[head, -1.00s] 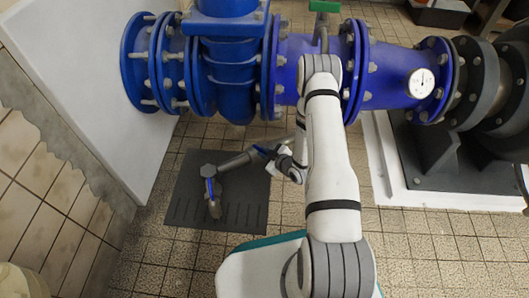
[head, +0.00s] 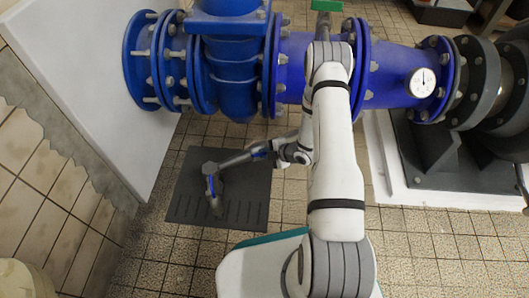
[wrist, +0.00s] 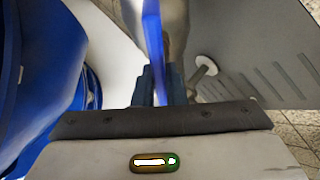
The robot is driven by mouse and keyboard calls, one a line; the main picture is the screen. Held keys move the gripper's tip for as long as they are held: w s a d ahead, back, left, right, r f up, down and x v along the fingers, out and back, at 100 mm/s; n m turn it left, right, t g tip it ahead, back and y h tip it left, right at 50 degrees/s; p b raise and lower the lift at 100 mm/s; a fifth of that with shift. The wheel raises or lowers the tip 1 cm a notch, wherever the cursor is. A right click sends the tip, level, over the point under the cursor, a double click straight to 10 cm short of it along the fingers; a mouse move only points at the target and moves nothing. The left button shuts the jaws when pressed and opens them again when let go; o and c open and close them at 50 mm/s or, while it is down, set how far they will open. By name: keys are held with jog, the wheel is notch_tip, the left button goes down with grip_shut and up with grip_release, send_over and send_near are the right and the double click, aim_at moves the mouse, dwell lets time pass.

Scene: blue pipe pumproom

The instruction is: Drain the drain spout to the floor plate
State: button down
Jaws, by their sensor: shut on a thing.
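The drain spout (head: 216,204) is a grey-brown downturned end below a grey elbow, over the dark floor plate (head: 250,190) in the head view. Part of a grey-brown body also shows at the top of the wrist view (wrist: 177,18). A thin blue handle (wrist: 153,40) runs upward there beside it. My gripper (wrist: 161,86) is shut on this handle, with a dark finger on each side. The slotted floor plate also lies at the right of the wrist view (wrist: 262,40). I cannot tell whether anything flows from the spout.
Blue flanged pipework (head: 230,70) stands behind the plate. A white panel (head: 100,90) bounds the left side. A dark pump base (head: 460,170) with a white border is on the right. Tiled floor (head: 420,255) is clear in front.

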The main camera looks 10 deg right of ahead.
jog(key=shift+d+f+n+g, duration=0.2)
jog(key=shift+n+g, duration=0.1)
jog(key=shift+n, duration=0.6)
jog(key=shift+r, duration=0.1)
jog(key=c, duration=1.5)
grip_release()
jog(key=shift+a, duration=0.1)
jog(key=p+v, duration=0.3)
jog(key=v, duration=0.4)
jog(key=shift+s+r+p, duration=0.2)
jog(key=shift+r+p, duration=0.1)
jog(key=shift+r, duration=0.05)
